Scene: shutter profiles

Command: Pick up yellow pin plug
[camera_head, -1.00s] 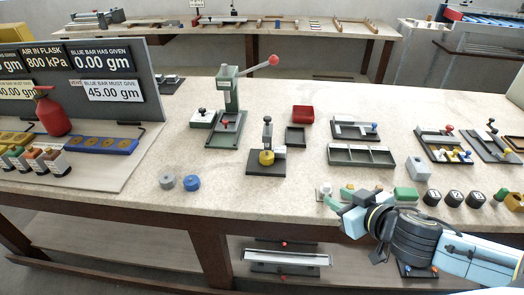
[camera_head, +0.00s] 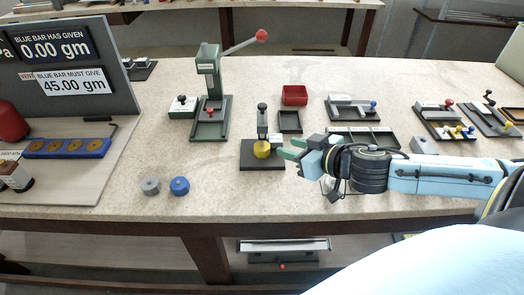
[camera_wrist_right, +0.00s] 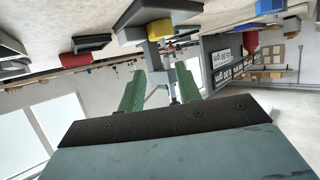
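A yellow round piece (camera_head: 262,149), perhaps the yellow pin plug, sits on the black base of a small fixture (camera_head: 263,165) with an upright grey post and a dark knob. My right gripper (camera_head: 290,149) is just right of it, with its green fingers pointing left toward the fixture. In the right wrist view the fingers (camera_wrist_right: 158,88) stand apart with nothing gripped. The yellow piece (camera_wrist_right: 160,30) appears beyond them, and the grey post shows between them. I cannot tell how far the fingertips are from the post. My left gripper is not in view.
A green press (camera_head: 210,95) with a red-tipped lever stands behind left. A red bin (camera_head: 294,95) and a dark tray (camera_head: 290,121) are behind the fixture. Grey (camera_head: 151,186) and blue (camera_head: 179,186) round pieces lie front left. The bench between them and the fixture is clear.

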